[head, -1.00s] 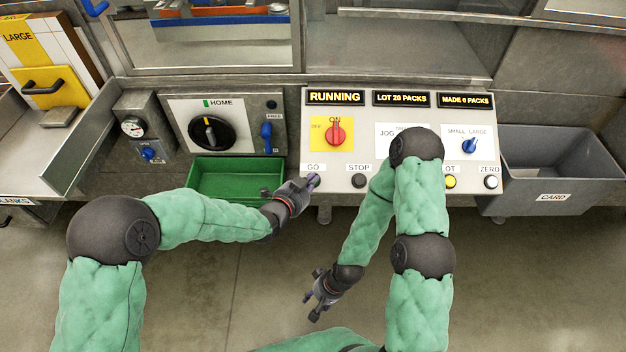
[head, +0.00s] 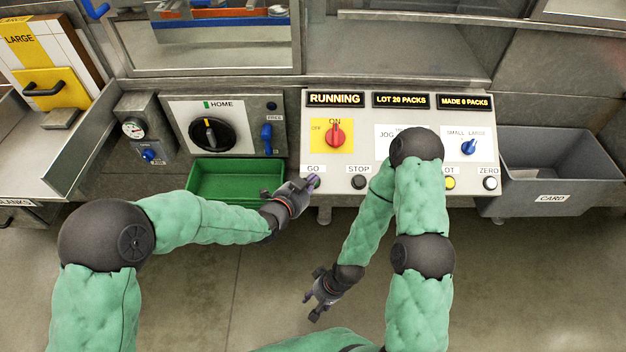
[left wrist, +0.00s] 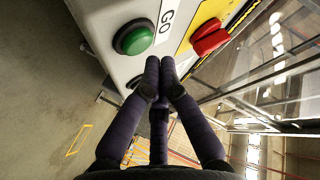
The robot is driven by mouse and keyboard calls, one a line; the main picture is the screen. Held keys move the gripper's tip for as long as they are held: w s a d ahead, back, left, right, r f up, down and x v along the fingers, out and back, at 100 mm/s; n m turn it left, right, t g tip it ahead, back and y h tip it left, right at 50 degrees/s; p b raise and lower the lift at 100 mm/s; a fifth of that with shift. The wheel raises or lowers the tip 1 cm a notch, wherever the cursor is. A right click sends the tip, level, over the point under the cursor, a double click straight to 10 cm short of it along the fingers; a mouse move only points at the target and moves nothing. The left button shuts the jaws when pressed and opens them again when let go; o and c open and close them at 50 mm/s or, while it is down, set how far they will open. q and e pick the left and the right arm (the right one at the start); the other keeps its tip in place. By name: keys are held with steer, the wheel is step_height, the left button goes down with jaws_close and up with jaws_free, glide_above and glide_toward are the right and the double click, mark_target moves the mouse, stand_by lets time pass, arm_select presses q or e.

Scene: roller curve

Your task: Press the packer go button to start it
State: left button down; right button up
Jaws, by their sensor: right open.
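The green GO button (left wrist: 133,38) sits on the pale control panel in the left wrist view, fully visible in its dark ring. In the head view the GO button (head: 313,183) is mostly covered by my left fingertips. My left gripper (head: 312,181) has its fingers together at the panel's lower left edge. In the left wrist view its fingertips (left wrist: 160,62) meet, with nothing between them, to the right of and below the button; I cannot tell whether they touch the panel. My right gripper (head: 313,299) hangs open and empty over the floor. The display (head: 335,99) reads RUNNING.
The red ON/OFF switch (head: 336,134) is above GO and points up at ON. The black STOP button (head: 358,182) is just right of GO. A green tray (head: 235,163) is left of the panel, a grey CARD bin (head: 560,170) right. My right arm crosses the panel.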

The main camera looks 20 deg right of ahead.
arm_select(q)
steer(key=r+p, duration=0.1)
steer(key=s+r, duration=0.1)
steer(key=s+r+p, duration=0.1)
steer(key=r, duration=0.1)
steer(key=shift+s+a+r+p, duration=0.1)
steer(key=shift+s+a+p, duration=0.1)
steer(key=shift+a+p, duration=0.15)
stand_by(0.3)
stand_by(0.6)
steer(key=s+a+f+n+g+y, duration=0.25)
steer(key=a+f+n, duration=0.25)
steer(key=a+f, duration=0.4)
steer(key=s+a+f+n+g+y, duration=0.25)
steer(key=a+f+n, duration=0.35)
steer(key=f, duration=0.4)
steer(key=s+a+f+n+g, duration=0.1)
steer(key=s+a+f+n, duration=0.2)
steer(key=s, duration=0.2)
steer(key=s+a+f+n+g, duration=0.2)
steer(key=s+f+n, duration=0.1)
steer(key=s, duration=0.3)
steer(key=s+a+f+n+g+y, duration=0.1)
steer(key=s+a+f+n, duration=0.2)
steer(key=s, duration=0.2)
steer(key=shift+s+a+f+g+p, duration=0.2)
steer(key=shift+a+f+g+p, duration=0.1)
steer(key=shift+a+f+p, duration=0.1)
